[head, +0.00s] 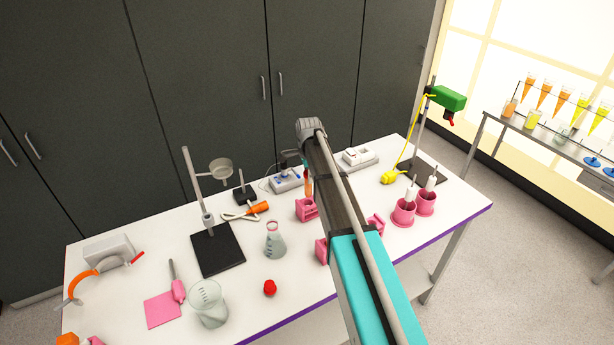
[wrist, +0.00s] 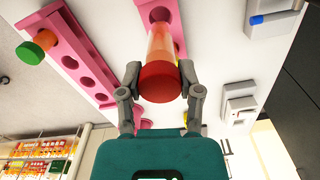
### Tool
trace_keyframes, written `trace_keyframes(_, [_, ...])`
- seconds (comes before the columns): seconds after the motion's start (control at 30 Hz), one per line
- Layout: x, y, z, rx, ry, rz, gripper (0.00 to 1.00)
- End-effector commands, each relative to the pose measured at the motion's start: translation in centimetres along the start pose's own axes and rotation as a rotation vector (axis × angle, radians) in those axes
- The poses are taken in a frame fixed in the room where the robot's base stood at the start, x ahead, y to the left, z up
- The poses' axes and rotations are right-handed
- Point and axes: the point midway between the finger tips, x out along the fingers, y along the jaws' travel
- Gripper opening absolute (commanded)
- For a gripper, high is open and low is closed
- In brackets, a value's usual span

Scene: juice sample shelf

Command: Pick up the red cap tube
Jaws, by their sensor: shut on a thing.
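The red cap tube (wrist: 160,82) is between the two fingers of my gripper (wrist: 160,76) in the wrist view, its red cap toward the camera. My gripper is shut on it just below the cap. The tube's clear body with orange-red content runs toward a pink rack (wrist: 172,18); I cannot tell whether its lower end is still in the rack hole. In the head view the tube (head: 309,186) shows as a thin orange-red strip above the pink rack (head: 307,210), beside my arm, which hides much of the gripper.
Another pink rack (wrist: 66,50) holds a green-capped tube (wrist: 30,52). A flask (head: 275,240), a ring stand (head: 218,250), an orange-handled tool (head: 258,208) and a blue-topped device (head: 287,180) stand nearby. Pink cups (head: 403,213) are at right. Dark cabinets (head: 200,90) stand behind the table.

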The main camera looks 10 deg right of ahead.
Motion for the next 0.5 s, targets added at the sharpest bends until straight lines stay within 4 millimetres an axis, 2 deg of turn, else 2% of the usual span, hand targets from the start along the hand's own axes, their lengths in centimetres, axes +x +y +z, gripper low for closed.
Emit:
trace_keyframes(0.13, [-0.74, 0.0, -0.01, 0.0, 0.0, 0.0, 0.0])
trace_keyframes(0.5, [-0.82, 0.0, 0.0, 0.0, 0.0, 0.0, 0.0])
